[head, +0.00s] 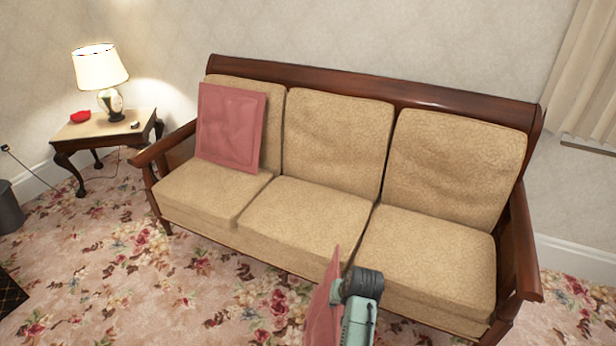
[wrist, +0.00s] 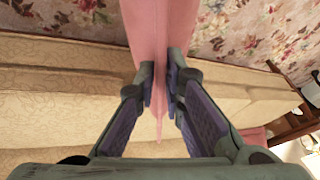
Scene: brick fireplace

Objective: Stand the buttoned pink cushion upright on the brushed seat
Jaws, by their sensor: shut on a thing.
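My gripper (wrist: 161,82) is shut on a pink cushion (wrist: 160,28), which shows edge-on between the fingers in the wrist view. In the head view this held cushion (head: 323,307) is at the bottom centre, in front of the sofa, seen nearly edge-on beside my wrist. Any buttons on it cannot be made out. Another pink cushion (head: 231,127) stands upright on the sofa's left seat, leaning on the left backrest. The sofa has tan patterned seats; the middle seat (head: 303,222) and the right seat (head: 428,262) are bare. I cannot tell which seat is brushed.
The sofa's wooden right armrest (head: 523,245) and back rail (head: 380,90) frame the seats. A side table (head: 95,128) with a lamp (head: 101,72) and a red object (head: 80,117) stands at the left. Flowered carpet (head: 110,260) lies in front, mostly clear.

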